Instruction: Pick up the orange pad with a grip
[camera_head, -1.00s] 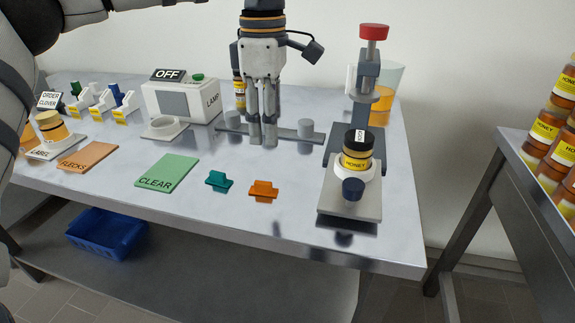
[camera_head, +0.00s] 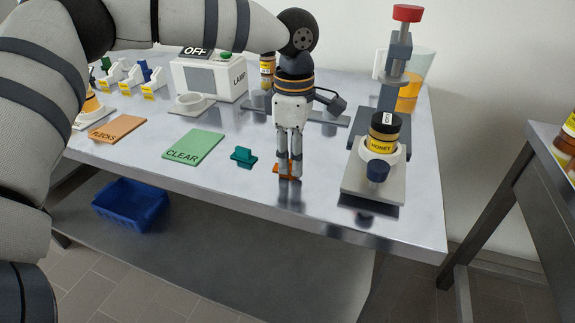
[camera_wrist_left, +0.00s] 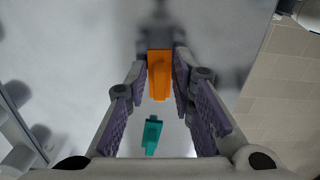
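The orange pad with a grip (camera_head: 277,169) lies on the metal bench and is mostly hidden behind my left fingers in the head view. In the left wrist view the orange pad (camera_wrist_left: 159,75) shows between the two fingers. My left gripper (camera_head: 289,173) points down at the pad, with its fingertips low around it. In the left wrist view the left gripper (camera_wrist_left: 163,68) has its fingers apart, one on each side of the pad. I cannot tell whether they touch it. My right gripper is not in view.
A teal pad (camera_head: 243,156) lies just left of the orange one. A green CLEAR mat (camera_head: 194,146) and an orange FLECKS mat (camera_head: 118,129) lie further left. A press stand (camera_head: 372,187) holding a honey jar (camera_head: 383,133) stands close on the right. The bench's front edge is near.

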